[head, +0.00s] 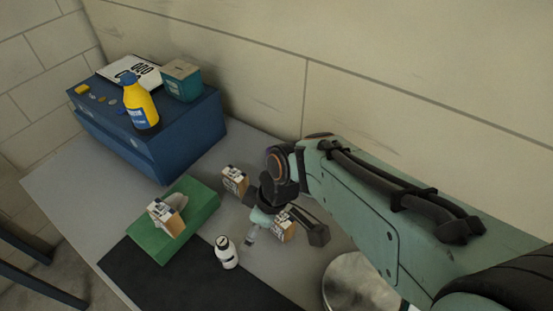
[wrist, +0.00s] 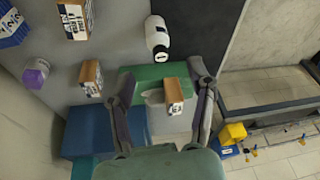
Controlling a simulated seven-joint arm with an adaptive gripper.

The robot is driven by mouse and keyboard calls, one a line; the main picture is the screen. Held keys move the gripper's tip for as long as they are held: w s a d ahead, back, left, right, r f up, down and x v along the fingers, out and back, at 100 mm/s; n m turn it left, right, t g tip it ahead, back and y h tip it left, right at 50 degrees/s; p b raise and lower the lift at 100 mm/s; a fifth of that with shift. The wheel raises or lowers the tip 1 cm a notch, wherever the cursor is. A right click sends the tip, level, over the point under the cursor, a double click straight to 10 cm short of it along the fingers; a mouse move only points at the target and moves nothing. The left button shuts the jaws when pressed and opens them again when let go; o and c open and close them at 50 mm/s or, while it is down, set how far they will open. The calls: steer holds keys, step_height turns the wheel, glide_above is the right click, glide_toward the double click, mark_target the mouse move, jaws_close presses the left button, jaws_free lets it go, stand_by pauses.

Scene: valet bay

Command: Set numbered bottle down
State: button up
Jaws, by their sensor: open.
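A white bottle (head: 228,252) with a dark band and a marked cap stands on the grey table, beside the dark mat. It also shows in the wrist view (wrist: 157,33), above and beyond my fingertips. I cannot read the number on it. My gripper (wrist: 163,72) is open, its two fingers spread wide with nothing held between them. It is above the table, apart from the bottle. A green block or tray (head: 205,203) lies left of the bottle, with a small labelled carton (head: 166,217) on it; this carton also shows between my fingers in the wrist view (wrist: 174,95).
Labelled cartons stand near my gripper, one at left (head: 235,180) and one behind it (head: 284,227). The dark mat (head: 180,280) looks clear.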

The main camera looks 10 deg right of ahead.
steer(key=s+d+r+m+h, duration=0.1)
steer(key=s+d+m, duration=0.2)
steer(key=s+m, duration=0.2)
steer(key=s+d+r+m+g+h, duration=0.1)
steer(key=s+d+r+m, duration=0.1)
steer(key=s+m, duration=0.3)
steer(key=s+d, duration=0.1)
steer(key=s, duration=0.1)
steer(key=shift+s+d, duration=0.25)
steer(key=shift+s, duration=0.15)
steer(key=shift+r, duration=0.1)
